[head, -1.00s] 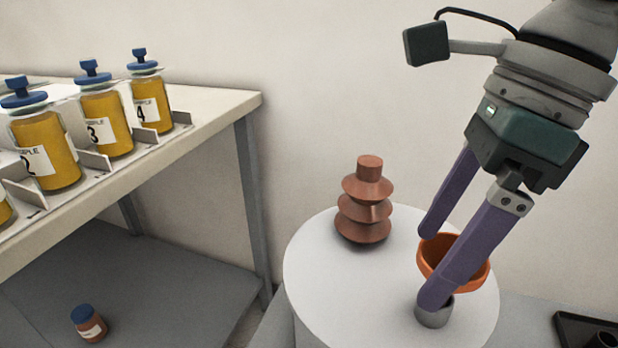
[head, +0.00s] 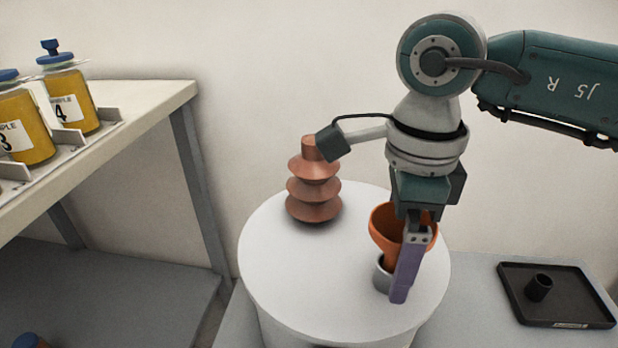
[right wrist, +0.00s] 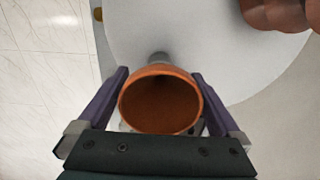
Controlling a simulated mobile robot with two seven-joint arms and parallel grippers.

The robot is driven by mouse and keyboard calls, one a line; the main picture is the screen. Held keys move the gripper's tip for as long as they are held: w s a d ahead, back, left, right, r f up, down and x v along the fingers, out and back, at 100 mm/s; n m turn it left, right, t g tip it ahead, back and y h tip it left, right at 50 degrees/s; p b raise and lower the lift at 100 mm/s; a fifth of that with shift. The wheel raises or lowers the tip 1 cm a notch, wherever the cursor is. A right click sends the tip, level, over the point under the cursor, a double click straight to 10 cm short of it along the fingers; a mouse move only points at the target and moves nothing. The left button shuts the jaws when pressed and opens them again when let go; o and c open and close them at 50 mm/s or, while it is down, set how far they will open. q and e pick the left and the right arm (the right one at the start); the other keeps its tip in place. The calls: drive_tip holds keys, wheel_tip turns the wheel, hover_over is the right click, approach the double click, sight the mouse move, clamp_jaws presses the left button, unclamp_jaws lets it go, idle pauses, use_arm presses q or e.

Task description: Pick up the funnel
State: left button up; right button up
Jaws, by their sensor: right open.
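The orange funnel (head: 384,233) sits with its spout in a small grey metal cup (head: 381,275) on the round white top. In the right wrist view the funnel's round mouth (right wrist: 161,103) lies between the two purple fingers. My right gripper (head: 399,296) points down at the funnel. Its near finger covers part of the funnel and cup in the head view. The right gripper (right wrist: 162,100) is open, with a finger on each side of the funnel and small gaps beside the rim. My left gripper is not in view.
A brown ribbed bushing (head: 314,186) stands behind left of the funnel on the round white top (head: 290,270). A black tray (head: 562,312) with a small cylinder lies at the right. A table with yellow sample jars (head: 72,97) is at the left.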

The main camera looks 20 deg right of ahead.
drive_tip(key=shift+c, duration=0.4)
drive_tip(key=c, duration=1.1)
drive_tip(key=shift+c, duration=0.2)
